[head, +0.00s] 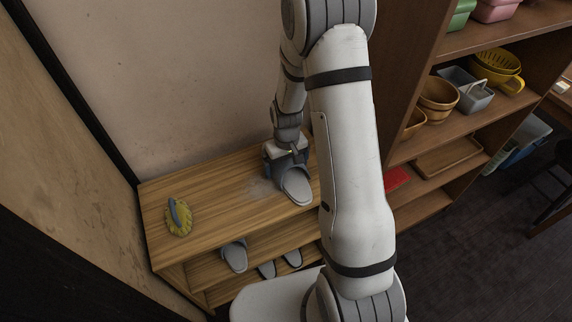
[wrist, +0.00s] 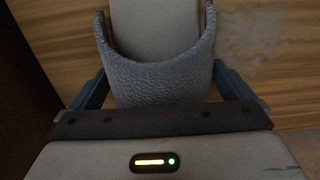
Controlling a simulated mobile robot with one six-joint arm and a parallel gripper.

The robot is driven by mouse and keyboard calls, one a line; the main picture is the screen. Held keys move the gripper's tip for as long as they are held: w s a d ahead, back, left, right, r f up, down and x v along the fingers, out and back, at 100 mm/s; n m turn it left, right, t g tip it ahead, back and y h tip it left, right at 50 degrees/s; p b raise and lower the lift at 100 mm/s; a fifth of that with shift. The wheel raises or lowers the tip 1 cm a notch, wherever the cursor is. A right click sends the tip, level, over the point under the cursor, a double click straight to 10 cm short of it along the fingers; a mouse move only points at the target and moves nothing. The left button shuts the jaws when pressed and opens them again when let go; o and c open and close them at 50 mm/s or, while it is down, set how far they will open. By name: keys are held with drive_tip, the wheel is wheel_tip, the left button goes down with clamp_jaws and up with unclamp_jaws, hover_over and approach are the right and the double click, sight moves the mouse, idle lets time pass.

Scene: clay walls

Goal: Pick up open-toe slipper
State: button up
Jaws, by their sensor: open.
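A grey slipper (head: 296,187) lies on top of the wooden shoe rack (head: 215,190), near its right part. In the wrist view, its textured dark grey upper (wrist: 165,80) and lighter insole (wrist: 155,16) show close up. My gripper (head: 284,158) is down at the slipper's far end in the head view. In the wrist view, my gripper (wrist: 158,74) is open, with one finger on each side of the upper. I cannot tell whether either finger touches it. The slipper's near end in the wrist view is hidden by the gripper body.
Several more slippers, one of them grey (head: 234,256), sit on the lower shelf. A yellow-and-blue item (head: 178,216) lies on the rack's left top. A wall rises behind. A brown shelf unit (head: 465,125) with bowls and baskets stands right. The rack top's middle is clear.

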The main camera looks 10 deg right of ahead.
drive_tip(key=shift+c, duration=0.2)
drive_tip(key=c, duration=0.6)
drive_tip(key=shift+r, duration=0.1)
wheel_tip(320, 180, up, 9)
drive_tip(key=f, duration=0.2)
drive_tip(key=w+f+m, duration=0.1)
drive_tip(key=f, duration=0.1)
drive_tip(key=w+f+m+p, duration=0.1)
drive_tip(key=f, duration=0.2)
drive_tip(key=shift+w, duration=0.1)
